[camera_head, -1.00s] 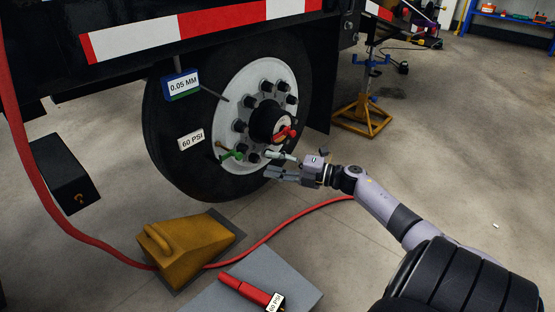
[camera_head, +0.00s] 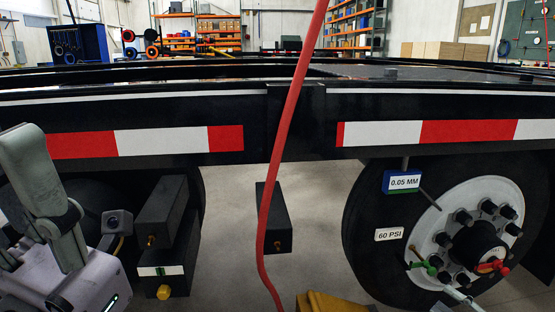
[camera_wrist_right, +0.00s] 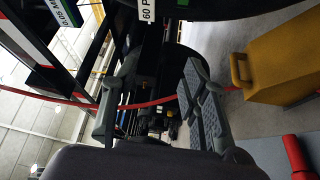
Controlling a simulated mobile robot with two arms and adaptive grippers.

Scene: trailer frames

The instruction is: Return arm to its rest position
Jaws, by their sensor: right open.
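My right gripper (camera_head: 452,302) shows only as fingertips at the bottom edge of the head view, just below the wheel hub (camera_head: 480,250). In the right wrist view my right gripper (camera_wrist_right: 150,95) has its two grey fingers spread wide with nothing between them. My right arm is otherwise outside the head view. A large grey gripper at the lower left of the head view, my left gripper (camera_head: 45,195), is close to the camera and cut off by the edge. Its opening cannot be made out.
The trailer frame (camera_head: 295,105) spans the head view. A red hose (camera_head: 283,140) hangs in front of it. Dark boxes (camera_head: 168,235) hang below it. A yellow chock (camera_head: 325,303) is on the floor and shows large in the wrist view (camera_wrist_right: 285,62). Tags (camera_head: 402,182) are by the tyre (camera_head: 365,220).

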